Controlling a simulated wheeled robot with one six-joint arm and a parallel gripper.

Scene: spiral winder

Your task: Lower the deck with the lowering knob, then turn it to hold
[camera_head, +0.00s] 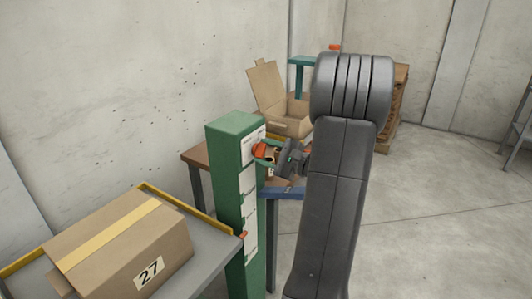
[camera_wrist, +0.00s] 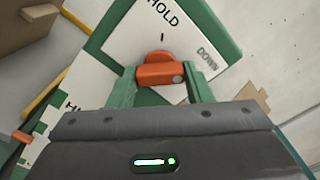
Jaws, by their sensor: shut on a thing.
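The orange lowering knob (camera_wrist: 158,69) sits on a white dial plate (camera_wrist: 190,30) marked HOLD, DOWN and a short line. My gripper (camera_wrist: 162,80) is shut on the knob, with a green finger on each side. The knob's narrow nub points up near the short line; I cannot tell its exact setting. In the head view the knob (camera_head: 260,150) is near the top of the green post (camera_head: 224,150). The grey deck (camera_head: 207,262) has yellow edges and carries a taped carton (camera_head: 125,240) labelled 27. An orange marker (camera_head: 243,235) shows on the post's white scale.
Behind the post stands a brown-topped table (camera_head: 196,157), and an open cardboard box (camera_head: 285,115) is beyond it. A concrete wall is at the back left. My arm hides part of the middle. The floor at right is mostly clear, with a rack (camera_head: 522,125) at the edge.

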